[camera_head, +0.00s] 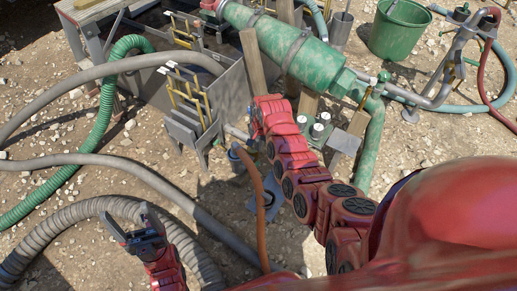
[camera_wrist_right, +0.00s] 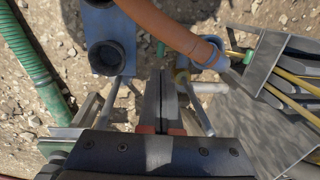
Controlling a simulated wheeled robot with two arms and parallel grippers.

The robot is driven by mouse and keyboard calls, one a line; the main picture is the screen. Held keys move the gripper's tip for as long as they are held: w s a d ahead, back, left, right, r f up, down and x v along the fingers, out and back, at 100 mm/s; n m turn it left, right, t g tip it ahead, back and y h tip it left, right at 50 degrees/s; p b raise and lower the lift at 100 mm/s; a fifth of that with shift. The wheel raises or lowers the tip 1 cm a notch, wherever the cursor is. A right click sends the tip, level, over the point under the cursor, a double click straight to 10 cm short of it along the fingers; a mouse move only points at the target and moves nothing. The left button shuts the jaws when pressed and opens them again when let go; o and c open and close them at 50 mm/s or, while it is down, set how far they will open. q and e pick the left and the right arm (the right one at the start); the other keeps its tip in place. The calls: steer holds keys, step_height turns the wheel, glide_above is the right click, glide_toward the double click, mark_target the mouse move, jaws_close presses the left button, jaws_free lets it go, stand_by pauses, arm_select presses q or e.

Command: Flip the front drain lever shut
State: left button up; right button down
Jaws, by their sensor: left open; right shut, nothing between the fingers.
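I cannot tell which way the lever is set. My right gripper (camera_wrist_right: 165,82) is shut and empty, pointing just left of this bar; I see no clear contact. In the head view the end of my right arm is over the tank's near corner, and the lever there is too small or hidden to make out. My left gripper (camera_head: 130,222) is open and empty, low at the left over the ribbed grey hose.
The grey tank (camera_head: 228,92) also shows in the right wrist view. An orange hose (camera_head: 258,190) joins a blue fitting (camera_wrist_right: 206,53) near my right gripper. Grey and green hoses (camera_head: 108,95) cross the stony ground. A green cylinder (camera_head: 285,40) and bucket (camera_head: 400,30) stand beyond.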

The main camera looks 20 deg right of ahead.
mark_target(257, 164)
steer(key=f+b, duration=0.2)
steer(key=f, duration=0.1)
steer(key=f+b, duration=0.2)
steer(key=f, duration=0.2)
steer(key=f+b, duration=0.2)
steer(key=f, duration=0.1)
steer(key=shift+w+a+f, duration=0.25)
steer(key=shift+w+f, duration=0.1)
steer(key=shift+w, duration=0.05)
steer(key=shift+f+b, duration=0.45)
steer(key=shift+b, duration=0.2)
